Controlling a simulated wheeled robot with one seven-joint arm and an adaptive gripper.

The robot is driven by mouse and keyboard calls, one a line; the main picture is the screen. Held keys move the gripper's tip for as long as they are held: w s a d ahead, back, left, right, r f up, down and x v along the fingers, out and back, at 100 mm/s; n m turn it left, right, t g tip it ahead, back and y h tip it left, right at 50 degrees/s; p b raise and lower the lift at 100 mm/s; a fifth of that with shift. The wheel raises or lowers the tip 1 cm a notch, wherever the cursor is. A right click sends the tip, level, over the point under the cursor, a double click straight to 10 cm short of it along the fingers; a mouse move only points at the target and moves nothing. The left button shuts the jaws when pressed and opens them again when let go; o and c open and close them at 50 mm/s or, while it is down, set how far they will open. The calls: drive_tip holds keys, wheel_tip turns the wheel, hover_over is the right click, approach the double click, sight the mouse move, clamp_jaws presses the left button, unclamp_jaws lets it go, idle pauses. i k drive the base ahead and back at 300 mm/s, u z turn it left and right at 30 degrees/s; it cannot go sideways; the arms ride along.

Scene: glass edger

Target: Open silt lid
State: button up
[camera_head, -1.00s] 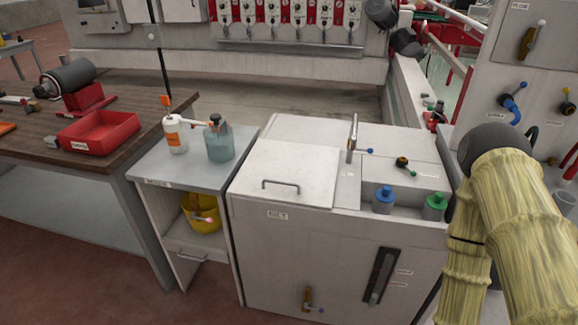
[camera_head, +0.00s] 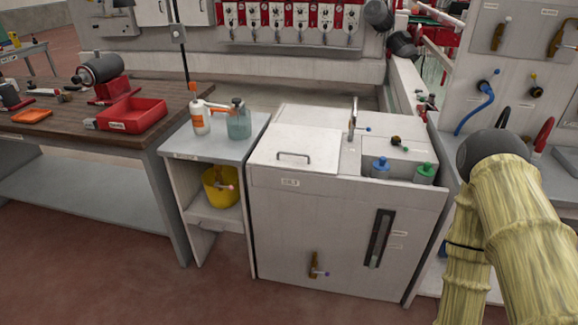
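The silt lid (camera_head: 298,145) is a flat pale panel on the top left of a light grey cabinet (camera_head: 330,225). It lies closed and flush, with a dark bar handle (camera_head: 293,156) near its front edge. A small label (camera_head: 290,182) sits on the cabinet front just below the lid; its letters are too small to read surely. My arm in a yellowish sleeve (camera_head: 515,225) fills the lower right of the head view, to the right of the cabinet. My gripper is out of view.
Left of the cabinet stands a grey side table (camera_head: 212,150) with a white bottle (camera_head: 199,120) and a bluish jar (camera_head: 239,122). A tap (camera_head: 352,120) rises behind the lid's right edge. Blue (camera_head: 380,168) and green (camera_head: 425,174) capped bottles sit right. Red floor (camera_head: 130,270) lies open in front.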

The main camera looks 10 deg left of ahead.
sight(308, 149)
drive_tip(key=z, duration=0.05)
drive_tip(key=k, duration=0.45)
drive_tip(key=u, duration=1.05)
drive_tip(key=i, duration=1.25)
drive_tip(key=z, duration=0.4)
